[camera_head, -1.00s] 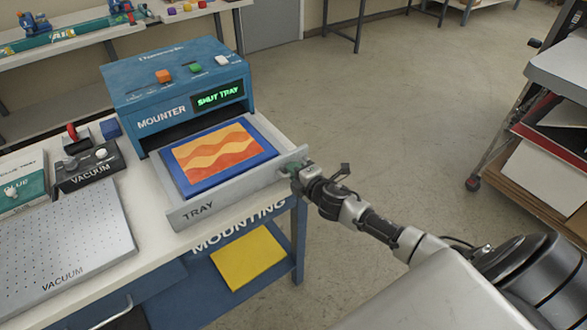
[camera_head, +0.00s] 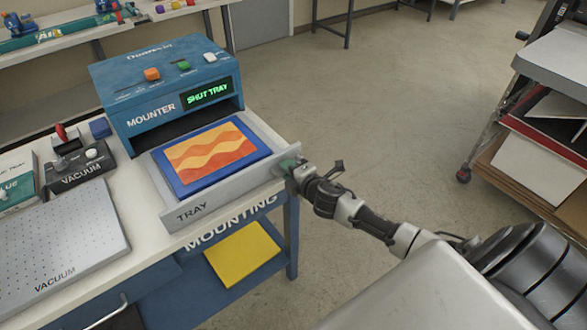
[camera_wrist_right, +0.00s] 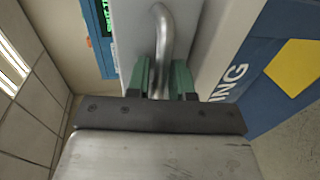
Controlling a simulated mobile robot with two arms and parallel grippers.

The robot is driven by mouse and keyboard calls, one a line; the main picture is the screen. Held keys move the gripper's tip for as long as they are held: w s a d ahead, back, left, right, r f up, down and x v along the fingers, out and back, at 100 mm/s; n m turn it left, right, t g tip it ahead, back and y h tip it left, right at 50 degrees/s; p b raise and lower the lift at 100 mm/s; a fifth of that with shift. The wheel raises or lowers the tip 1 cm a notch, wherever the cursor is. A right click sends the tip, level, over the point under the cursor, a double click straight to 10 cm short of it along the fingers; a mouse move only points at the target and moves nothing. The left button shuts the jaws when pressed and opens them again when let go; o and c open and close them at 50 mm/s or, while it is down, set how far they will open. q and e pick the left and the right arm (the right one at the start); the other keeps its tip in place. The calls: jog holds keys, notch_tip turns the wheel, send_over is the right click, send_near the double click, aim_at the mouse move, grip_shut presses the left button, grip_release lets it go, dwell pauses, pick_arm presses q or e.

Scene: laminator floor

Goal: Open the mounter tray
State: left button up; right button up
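The blue mounter (camera_head: 165,85) stands on the bench with a lit green "SHUT TRAY" display (camera_head: 208,92). Its grey tray (camera_head: 232,193) is pulled well out of the front opening. A blue-bordered panel with an orange and yellow wave picture (camera_head: 210,155) lies in the tray. My right gripper (camera_head: 290,165) is at the right part of the tray's front. In the right wrist view its green fingers (camera_wrist_right: 160,80) lie on both sides of the curved metal handle (camera_wrist_right: 163,40) and are closed on it. My left gripper is not in view.
A vacuum control box (camera_head: 80,165) and perforated vacuum plate (camera_head: 60,240) sit left of the mounter. A yellow sheet (camera_head: 242,253) lies on the lower shelf. A rack with boards (camera_head: 535,150) stands at the right; open floor (camera_head: 390,110) lies between.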

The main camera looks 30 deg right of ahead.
jog(key=b+v, duration=0.1)
jog(key=v, duration=0.9)
jog(key=shift+s, duration=0.3)
jog(key=shift+d, duration=0.15)
jog(key=s+d+f+m+g+h, duration=0.1)
jog(key=s+f+m+g, duration=0.4)
jog(key=f, duration=1)
jog(key=s+d+f+m+g+h, duration=0.15)
jog(key=s+f+m, duration=0.5)
jog(key=f, duration=0.75)
jog(key=s+a+f+m+g, duration=0.1)
jog(key=s+a+f, duration=0.3)
jog(key=s, duration=0.5)
jog(key=s+a+f+m+g+y, duration=0.1)
jog(key=s+a+f+g, duration=0.3)
jog(key=s, duration=0.5)
jog(key=s+a+f+m+g, duration=0.3)
jog(key=s+a+f, duration=0.1)
jog(key=s+f, duration=0.4)
jog(key=shift+s, duration=0.7)
